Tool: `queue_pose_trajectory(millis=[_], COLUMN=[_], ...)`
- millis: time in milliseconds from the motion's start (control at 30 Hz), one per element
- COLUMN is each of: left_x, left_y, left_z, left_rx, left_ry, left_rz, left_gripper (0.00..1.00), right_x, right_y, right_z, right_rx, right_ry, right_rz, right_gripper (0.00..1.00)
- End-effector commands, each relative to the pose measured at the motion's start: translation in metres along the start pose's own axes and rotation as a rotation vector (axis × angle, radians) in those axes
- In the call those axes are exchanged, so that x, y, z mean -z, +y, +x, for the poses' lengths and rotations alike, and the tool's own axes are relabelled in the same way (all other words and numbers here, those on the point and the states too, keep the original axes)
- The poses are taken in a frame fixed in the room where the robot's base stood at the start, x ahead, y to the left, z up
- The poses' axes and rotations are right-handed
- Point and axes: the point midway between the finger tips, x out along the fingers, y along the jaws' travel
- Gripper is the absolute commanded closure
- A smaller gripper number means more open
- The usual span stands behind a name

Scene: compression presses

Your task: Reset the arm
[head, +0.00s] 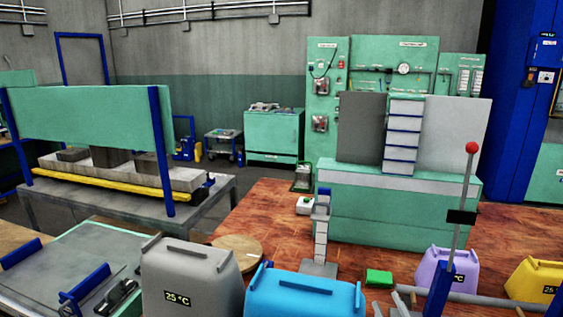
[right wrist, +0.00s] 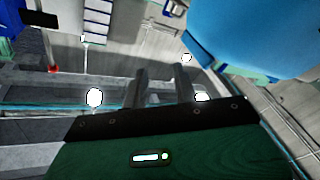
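The lever arm (head: 463,195) with a red knob (head: 472,148) and a black block stands almost upright, leaning slightly right, at the right of the head view. Its foot is in a blue bracket (head: 440,288). My right gripper shows in part, as grey finger pieces (head: 402,301), low in the head view, left of the bracket and apart from the lever. In the right wrist view its two grey fingers (right wrist: 160,88) stand apart with nothing seen between them. My left gripper is not in view.
Grey (head: 190,280), blue (head: 305,292), purple (head: 447,270) and yellow (head: 532,281) containers stand along the front. The blue container also fills the upper right of the wrist view (right wrist: 250,32). A green machine (head: 375,215) stands behind; a press (head: 90,115) is at left.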

Motion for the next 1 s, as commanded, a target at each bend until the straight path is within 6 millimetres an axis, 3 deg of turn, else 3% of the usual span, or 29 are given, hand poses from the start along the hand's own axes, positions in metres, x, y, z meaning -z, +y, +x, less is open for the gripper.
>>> queue_pose_trajectory(millis=[33,100,200,300,500,700,1000], left_x=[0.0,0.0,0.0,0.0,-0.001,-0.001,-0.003], left_y=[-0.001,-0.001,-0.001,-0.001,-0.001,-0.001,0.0], left_z=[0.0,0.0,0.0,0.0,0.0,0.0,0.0], left_rx=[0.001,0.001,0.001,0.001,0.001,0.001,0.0], left_ry=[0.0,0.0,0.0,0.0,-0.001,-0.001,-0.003], left_rz=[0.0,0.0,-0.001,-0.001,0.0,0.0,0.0], left_gripper=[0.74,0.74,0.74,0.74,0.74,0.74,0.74], right_x=[-0.03,-0.068,-0.117,-0.15,-0.186,-0.199,-0.267], right_y=[-0.011,-0.027,-0.051,-0.073,-0.104,-0.125,-0.171], right_z=[-0.013,-0.034,-0.074,-0.117,-0.193,-0.262,-0.248], right_rx=[0.031,0.077,0.15,0.22,0.34,0.448,0.46], right_ry=[-0.126,-0.3,-0.542,-0.748,-1.056,-1.298,-1.322], right_rz=[0.052,0.118,0.2,0.265,0.35,0.408,0.401], right_gripper=[0.71,0.71,0.71,0.71,0.71,0.71,0.71])
